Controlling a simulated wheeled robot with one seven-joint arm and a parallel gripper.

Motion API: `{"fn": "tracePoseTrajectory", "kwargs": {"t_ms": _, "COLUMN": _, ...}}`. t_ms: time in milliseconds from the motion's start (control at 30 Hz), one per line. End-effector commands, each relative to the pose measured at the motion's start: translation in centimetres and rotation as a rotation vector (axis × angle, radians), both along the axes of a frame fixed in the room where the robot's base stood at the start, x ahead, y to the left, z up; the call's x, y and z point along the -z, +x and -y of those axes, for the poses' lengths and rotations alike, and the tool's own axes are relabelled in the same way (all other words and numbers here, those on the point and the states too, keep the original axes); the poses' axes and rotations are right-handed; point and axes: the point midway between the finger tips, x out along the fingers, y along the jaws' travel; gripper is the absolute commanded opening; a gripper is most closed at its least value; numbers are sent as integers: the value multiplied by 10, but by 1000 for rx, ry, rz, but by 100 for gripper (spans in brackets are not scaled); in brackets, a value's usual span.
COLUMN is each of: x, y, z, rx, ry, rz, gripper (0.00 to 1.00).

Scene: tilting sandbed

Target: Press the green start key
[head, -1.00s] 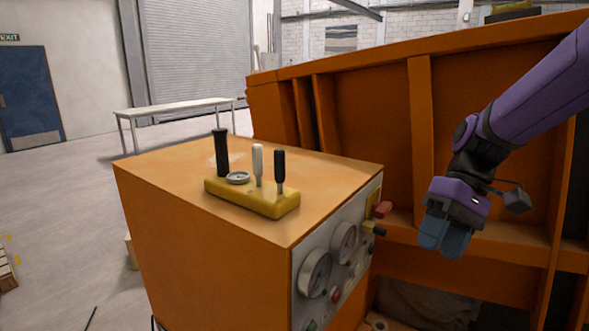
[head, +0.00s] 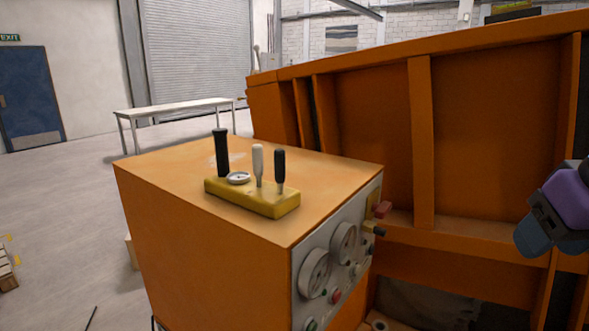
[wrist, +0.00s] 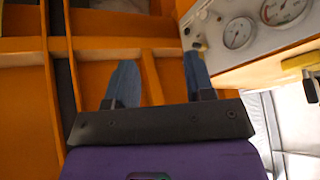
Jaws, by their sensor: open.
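My gripper (head: 530,238) is at the right edge of the head view, well away from the panel. In the wrist view its two blue fingers (wrist: 162,80) are apart with nothing between them. The panel (wrist: 224,59) with its gauges shows at the upper right there; I cannot make out the green button in that view.
The orange cabinet (head: 210,260) carries a yellow lever block (head: 250,200) on top. A ribbed orange wall (head: 480,150) stands behind. A white table (head: 175,107) is far back.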

Motion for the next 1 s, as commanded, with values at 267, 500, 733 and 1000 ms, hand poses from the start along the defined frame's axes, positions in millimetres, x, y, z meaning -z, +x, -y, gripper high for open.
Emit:
{"fn": "tracePoseTrajectory", "kwargs": {"t_ms": 267, "x": -1, "y": -2, "z": 1, "rx": 5, "ry": 0, "rz": 15, "gripper": 49}}
{"fn": "tracePoseTrajectory", "kwargs": {"t_ms": 500, "x": -1, "y": -1, "z": 1, "rx": 4, "ry": 0, "rz": 14, "gripper": 1}}
{"fn": "tracePoseTrajectory", "kwargs": {"t_ms": 733, "x": -1, "y": -1, "z": 1, "rx": 4, "ry": 0, "rz": 14, "gripper": 0}}
{"fn": "tracePoseTrajectory", "kwargs": {"t_ms": 1000, "x": -1, "y": -1, "z": 1, "rx": 4, "ry": 0, "rz": 13, "gripper": 0}}
